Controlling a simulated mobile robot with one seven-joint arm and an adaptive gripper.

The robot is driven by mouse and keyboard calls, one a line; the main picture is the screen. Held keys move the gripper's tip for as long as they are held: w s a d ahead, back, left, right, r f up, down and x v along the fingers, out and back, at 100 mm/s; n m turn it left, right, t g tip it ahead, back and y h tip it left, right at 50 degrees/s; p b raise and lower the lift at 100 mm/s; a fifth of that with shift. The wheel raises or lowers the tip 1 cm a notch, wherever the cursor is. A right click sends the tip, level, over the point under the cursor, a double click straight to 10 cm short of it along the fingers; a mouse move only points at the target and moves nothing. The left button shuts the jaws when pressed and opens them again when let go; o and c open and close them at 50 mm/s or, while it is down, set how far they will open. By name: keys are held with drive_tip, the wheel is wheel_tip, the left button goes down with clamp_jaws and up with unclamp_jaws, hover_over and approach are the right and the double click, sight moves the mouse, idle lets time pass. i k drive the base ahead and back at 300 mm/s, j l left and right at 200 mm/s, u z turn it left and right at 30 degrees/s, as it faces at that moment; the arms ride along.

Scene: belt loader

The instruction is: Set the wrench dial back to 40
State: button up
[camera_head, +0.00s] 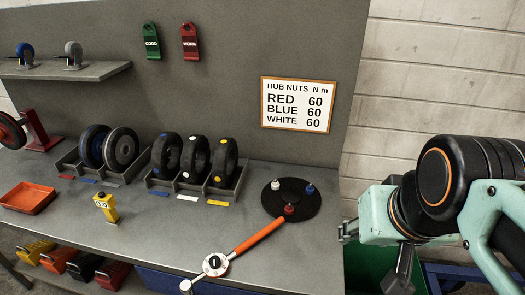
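The torque wrench (256,238) lies on the grey bench near its front edge, with an orange handle pointing up and right. Its round white dial (215,264) with a black pointer sits at the lower left end of the handle; the number it points to is too small to read. My gripper (345,231) is at the right, beyond the bench's right side and apart from the wrench. Its fingers are small and seen from the side, so I cannot tell whether they are open.
A black disc (306,210) with white, blue and red hub nuts lies behind the wrench. Wheels (196,158) stand in racks, left of a sign (297,103) reading 60 for red, blue and white. A yellow gauge (106,208) and an orange tray (28,198) are further left.

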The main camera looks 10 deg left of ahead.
sight(214, 261)
drive_tip(key=u, duration=1.3)
drive_tip(key=z, duration=1.15)
drive_tip(key=j+z, duration=0.15)
drive_tip(key=i+j, duration=0.1)
drive_tip(key=j, duration=0.6)
drive_tip(key=k+j+z, duration=0.1)
drive_tip(key=k+j, duration=0.15)
